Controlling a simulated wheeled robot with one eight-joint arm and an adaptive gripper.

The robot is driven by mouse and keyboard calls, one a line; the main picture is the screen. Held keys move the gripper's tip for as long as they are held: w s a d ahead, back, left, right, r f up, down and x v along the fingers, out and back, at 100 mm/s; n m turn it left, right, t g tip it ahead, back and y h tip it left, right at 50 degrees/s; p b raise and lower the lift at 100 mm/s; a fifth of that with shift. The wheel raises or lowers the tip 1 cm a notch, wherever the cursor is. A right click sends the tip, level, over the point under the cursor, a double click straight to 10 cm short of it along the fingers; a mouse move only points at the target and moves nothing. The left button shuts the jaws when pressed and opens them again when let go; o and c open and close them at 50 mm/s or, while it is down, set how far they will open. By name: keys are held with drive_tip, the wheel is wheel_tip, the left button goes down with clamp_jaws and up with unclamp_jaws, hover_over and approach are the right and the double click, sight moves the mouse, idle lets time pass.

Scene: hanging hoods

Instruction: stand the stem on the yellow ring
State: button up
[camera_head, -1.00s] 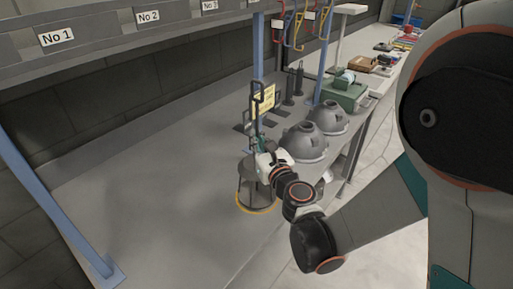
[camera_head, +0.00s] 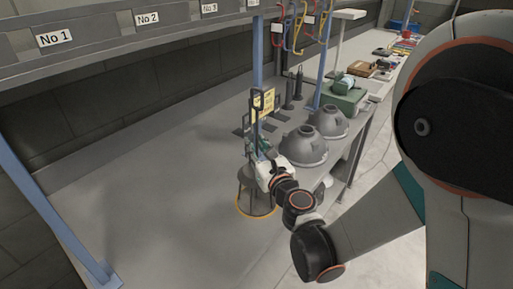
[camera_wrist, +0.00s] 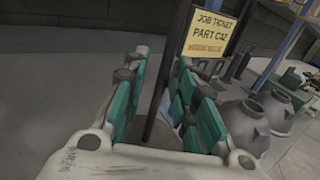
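The stem is a dark thin upright post with a hooked top (camera_head: 263,99). Below the hook it passes behind or between my fingers, and a grey rounded foot (camera_head: 245,180) shows beneath my gripper. The yellow ring (camera_head: 240,211) lies on the bench around the bottom of that foot. Whether the foot is centred or touching the bench is too small to tell. My gripper (camera_wrist: 160,75) has its two teal fingers apart, with the dark stem (camera_wrist: 167,62) upright between them. Gaps show between the finger pads and the stem.
Two grey hoods (camera_head: 303,146) stand close right of my gripper. A yellow job ticket (camera_wrist: 209,33) stands just behind the stem. Dark posts (camera_head: 298,85) and a green machine (camera_head: 345,97) are farther back. A blue upright (camera_head: 50,200) is at left. The bench's left is clear.

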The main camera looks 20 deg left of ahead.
drive_tip(key=b+v, duration=0.2)
drive_tip(key=v, duration=1)
drive_tip(key=shift+b, duration=0.35)
drive_tip(key=shift+r, duration=0.1)
